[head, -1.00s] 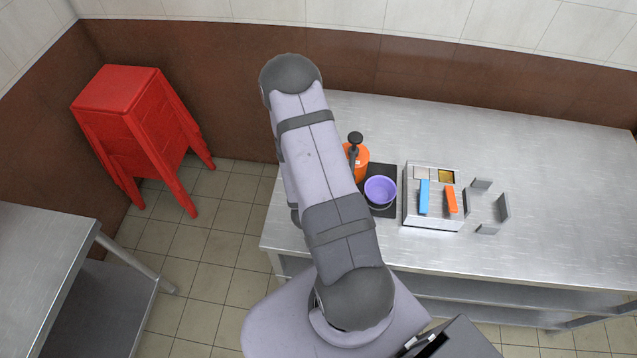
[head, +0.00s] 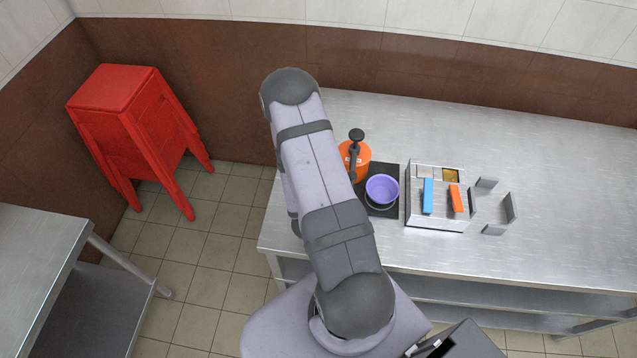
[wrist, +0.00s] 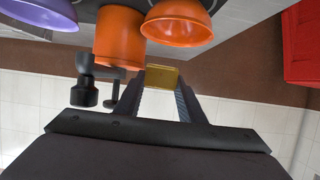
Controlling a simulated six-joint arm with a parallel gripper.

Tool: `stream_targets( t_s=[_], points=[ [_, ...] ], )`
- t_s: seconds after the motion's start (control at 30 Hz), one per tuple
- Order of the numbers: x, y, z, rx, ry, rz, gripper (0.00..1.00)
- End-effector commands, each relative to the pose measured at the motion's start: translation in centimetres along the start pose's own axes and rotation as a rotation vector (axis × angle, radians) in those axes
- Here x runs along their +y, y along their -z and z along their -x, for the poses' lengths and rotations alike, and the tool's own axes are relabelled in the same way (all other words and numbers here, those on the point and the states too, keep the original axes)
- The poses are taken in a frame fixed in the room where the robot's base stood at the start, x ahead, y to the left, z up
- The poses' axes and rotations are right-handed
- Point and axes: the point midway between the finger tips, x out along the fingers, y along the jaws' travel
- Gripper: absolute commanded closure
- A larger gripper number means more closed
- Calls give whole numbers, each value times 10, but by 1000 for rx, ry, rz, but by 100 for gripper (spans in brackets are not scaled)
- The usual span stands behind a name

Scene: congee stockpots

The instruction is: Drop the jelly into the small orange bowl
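The jelly is a translucent amber block (wrist: 161,76) between my two fingertips in the wrist view. My gripper (wrist: 160,84) is shut on it. The small orange bowl (wrist: 178,24) shows at the top of the wrist view, just beyond the jelly in the picture. The jelly appears outside the bowl; the exact gap is unclear. In the head view, my arm hides my gripper, the jelly and the small orange bowl.
A tall orange container (head: 362,160) stands by a dark knobbed object (head: 356,136). A purple bowl (head: 382,188) sits on a dark mat (head: 391,171). A metal box (head: 436,225) with blue and orange handles stands right of it.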

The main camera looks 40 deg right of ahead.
Motion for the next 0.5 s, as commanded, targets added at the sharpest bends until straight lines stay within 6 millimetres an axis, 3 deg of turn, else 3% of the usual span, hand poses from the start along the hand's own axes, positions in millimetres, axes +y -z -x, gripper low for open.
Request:
stream_targets(
  t_s=[0.03,0.07,0.5],
  points=[
    [0,0,0,1,0,0,52],
    [0,0,0,1,0,0,44],
    [0,-1,5,-1,0,0,44]
  ],
)
